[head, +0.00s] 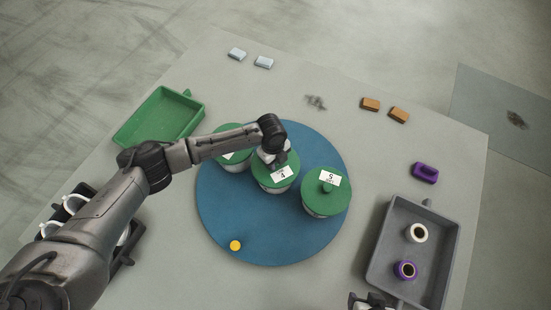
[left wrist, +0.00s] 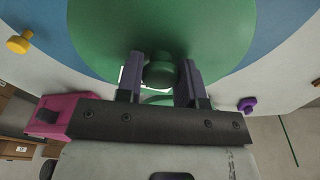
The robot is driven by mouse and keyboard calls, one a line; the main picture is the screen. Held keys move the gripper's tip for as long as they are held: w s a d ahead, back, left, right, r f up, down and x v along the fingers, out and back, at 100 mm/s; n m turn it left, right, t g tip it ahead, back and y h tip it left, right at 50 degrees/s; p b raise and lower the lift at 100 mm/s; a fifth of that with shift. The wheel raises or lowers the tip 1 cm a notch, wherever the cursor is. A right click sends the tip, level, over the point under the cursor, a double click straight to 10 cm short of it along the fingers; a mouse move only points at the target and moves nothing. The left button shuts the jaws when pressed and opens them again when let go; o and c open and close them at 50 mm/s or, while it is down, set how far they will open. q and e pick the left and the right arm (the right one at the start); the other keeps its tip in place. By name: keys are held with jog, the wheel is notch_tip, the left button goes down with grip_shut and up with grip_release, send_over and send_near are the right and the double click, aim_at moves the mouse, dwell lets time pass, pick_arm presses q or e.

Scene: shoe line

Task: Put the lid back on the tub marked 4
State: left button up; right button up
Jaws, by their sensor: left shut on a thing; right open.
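The green lid marked 4 (head: 268,184) is over the white middle tub (head: 281,191) on a round blue mat (head: 270,250). I cannot tell whether it rests fully on the rim. My left gripper (head: 279,160) is above this lid. In the left wrist view, the two fingers of my left gripper (left wrist: 160,80) stand on either side of the lid's green knob (left wrist: 161,68) and are shut on it. My right gripper (head: 370,302) is open at the bottom edge, mostly cut off.
A tub with a green lid marked 5 (head: 325,200) stands close on the right. Another green-lidded tub (head: 232,163) stands on the left, partly behind my arm. A yellow knob (head: 235,245) is at the mat's front. A grey tray (head: 376,262) and green tray (head: 150,120) flank the mat.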

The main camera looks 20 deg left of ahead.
dwell(0.5)
dwell(0.3)
dwell(0.4)
pick_arm(q)
jog(key=o, duration=1)
jog(key=shift+c, duration=0.2)
jog(key=o, duration=0.5)
jog(key=shift+o, duration=0.2)
jog(key=shift+r+p, duration=0.1)
jog(key=shift+p, duration=0.3)
jog(key=shift+r+p, duration=3.4)
jog(key=shift+p, duration=0.05)
